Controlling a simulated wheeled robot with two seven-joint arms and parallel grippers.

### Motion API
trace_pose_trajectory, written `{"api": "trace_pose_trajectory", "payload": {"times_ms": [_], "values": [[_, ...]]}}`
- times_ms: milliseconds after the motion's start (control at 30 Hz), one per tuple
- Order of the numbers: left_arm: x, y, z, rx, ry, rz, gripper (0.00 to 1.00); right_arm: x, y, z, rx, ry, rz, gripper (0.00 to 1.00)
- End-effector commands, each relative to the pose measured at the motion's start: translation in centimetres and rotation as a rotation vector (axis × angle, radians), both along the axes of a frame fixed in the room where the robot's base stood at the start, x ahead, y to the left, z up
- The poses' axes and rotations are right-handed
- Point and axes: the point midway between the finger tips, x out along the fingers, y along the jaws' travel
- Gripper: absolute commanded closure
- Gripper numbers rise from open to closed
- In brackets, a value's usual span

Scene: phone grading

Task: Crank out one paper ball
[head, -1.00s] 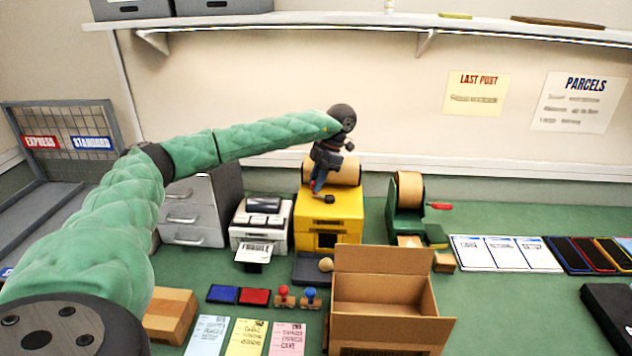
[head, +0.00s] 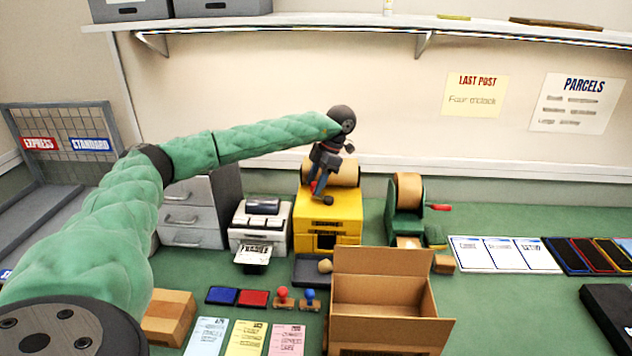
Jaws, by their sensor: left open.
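The yellow machine (head: 343,216) stands at the back middle of the table, with a large brown paper roll (head: 346,172) on top and a dark opening in its front. My left gripper (head: 321,192) is open and points down at the upper left of this machine, in front of the roll. A bit of red (head: 313,186) shows by its fingers; I cannot tell if it is the crank handle or if the fingers touch it. A small tan round thing (head: 325,266) sits on the dark tray (head: 306,272) before the machine; I cannot tell if it is paper. My right gripper is out of view.
An open cardboard box (head: 385,325) stands in front of the yellow machine. A white label printer (head: 260,228) is to its left, a green tape dispenser (head: 405,215) to its right. Stamps and ink pads lie at front left.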

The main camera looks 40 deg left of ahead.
Motion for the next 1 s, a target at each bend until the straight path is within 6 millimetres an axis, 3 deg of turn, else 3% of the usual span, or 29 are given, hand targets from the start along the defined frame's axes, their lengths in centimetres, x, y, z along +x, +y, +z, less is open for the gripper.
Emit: {"api": "trace_pose_trajectory", "payload": {"times_ms": [267, 1000], "values": [[0.4, -0.2, 1.1, 0.001, -0.003, 0.000, 0.56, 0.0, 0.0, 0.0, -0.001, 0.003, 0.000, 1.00], [2.4, -1.4, 6.6, -0.001, -0.001, 0.000, 0.56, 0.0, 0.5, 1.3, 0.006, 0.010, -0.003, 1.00]]}}
